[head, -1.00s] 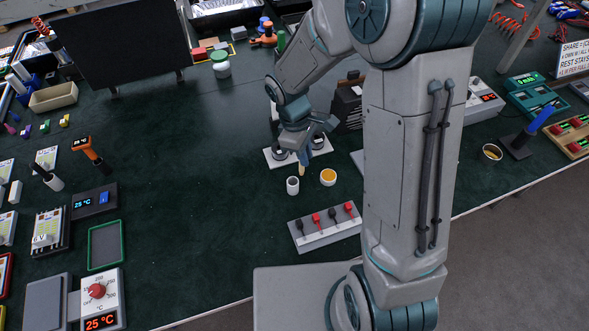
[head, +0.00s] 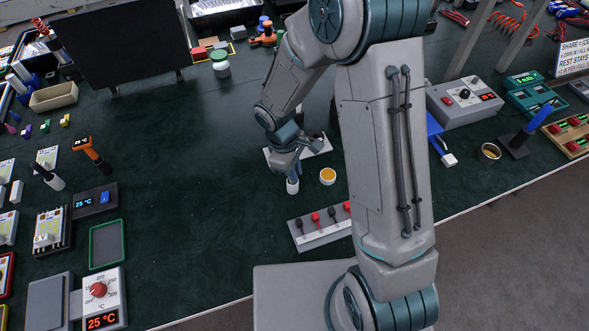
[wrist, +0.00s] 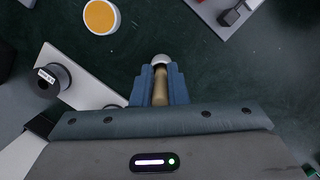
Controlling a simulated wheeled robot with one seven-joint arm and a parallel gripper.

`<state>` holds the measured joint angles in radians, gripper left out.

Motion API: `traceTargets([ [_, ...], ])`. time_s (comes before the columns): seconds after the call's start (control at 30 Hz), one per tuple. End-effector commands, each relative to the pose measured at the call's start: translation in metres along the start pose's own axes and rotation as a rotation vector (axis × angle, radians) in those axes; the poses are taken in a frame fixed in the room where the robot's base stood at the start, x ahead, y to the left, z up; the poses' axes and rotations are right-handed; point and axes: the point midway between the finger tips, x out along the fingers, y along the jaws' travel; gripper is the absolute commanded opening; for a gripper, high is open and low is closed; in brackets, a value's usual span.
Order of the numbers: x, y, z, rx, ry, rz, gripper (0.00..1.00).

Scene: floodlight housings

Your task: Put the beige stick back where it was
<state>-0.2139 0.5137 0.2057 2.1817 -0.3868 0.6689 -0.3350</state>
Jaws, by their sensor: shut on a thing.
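My gripper (head: 291,174) is shut on the beige stick (wrist: 160,88), which lies between the two blue fingers in the wrist view. The gripper points down at a small white cup (head: 293,187). In the wrist view only part of this cup (wrist: 161,60) shows, just beyond the fingertips and in line with the stick. The stick's lower end is at the cup; I cannot tell whether it is inside or just above the opening. In the head view my gripper hides most of the stick.
A white cup of orange contents (head: 328,176) stands close to the right. A grey strip with red and black levers (head: 316,236) lies in front. Behind is a white plate (head: 320,147) with a dark spool (wrist: 50,80).

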Motion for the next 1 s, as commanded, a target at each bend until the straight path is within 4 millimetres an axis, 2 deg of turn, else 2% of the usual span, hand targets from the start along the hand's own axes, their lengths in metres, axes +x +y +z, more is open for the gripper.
traceTargets([
  [0.07, 0.003, 0.000, -0.001, 0.000, 0.000, 0.000, 0.00],
  [0.1, 0.003, 0.000, -0.001, 0.000, 0.000, 0.000, 0.19],
  [0.17, 0.002, 0.000, -0.001, 0.000, 0.000, 0.000, 0.35],
  [0.57, -0.004, 0.001, 0.000, 0.000, 0.002, 0.001, 0.35],
  [0.67, -0.019, 0.001, -0.001, 0.000, 0.004, 0.004, 0.35],
  [1.0, -0.091, 0.001, -0.001, 0.000, 0.004, 0.004, 0.35],
])
